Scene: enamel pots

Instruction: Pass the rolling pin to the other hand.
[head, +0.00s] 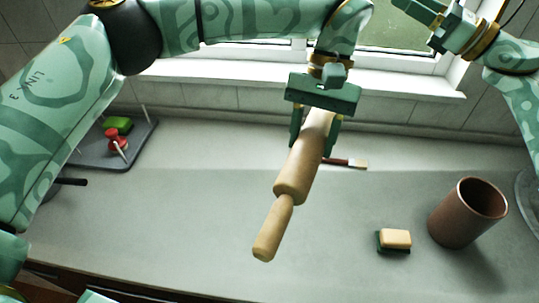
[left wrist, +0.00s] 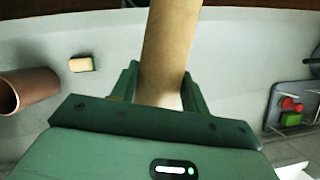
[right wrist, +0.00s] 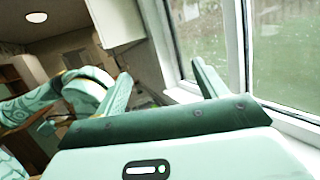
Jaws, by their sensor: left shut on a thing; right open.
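The wooden rolling pin (head: 299,172) hangs tilted above the counter, its free handle pointing down toward the front. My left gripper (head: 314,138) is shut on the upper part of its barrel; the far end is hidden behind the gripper. In the left wrist view the rolling pin (left wrist: 168,45) runs up between the two fingers of my left gripper (left wrist: 160,85). My right gripper (head: 420,8) is up at the top right, by the window, apart from the pin and partly cut off by the frame edge. In the right wrist view my right gripper (right wrist: 158,88) is open with nothing between its fingers.
A brown cup (head: 467,214) and a sponge (head: 395,239) stand on the counter at the right. A brush (head: 347,162) lies behind the pin. A grey tray (head: 92,160) with a red and a green item is at the left. The window sill (head: 250,75) runs behind. The counter's front middle is clear.

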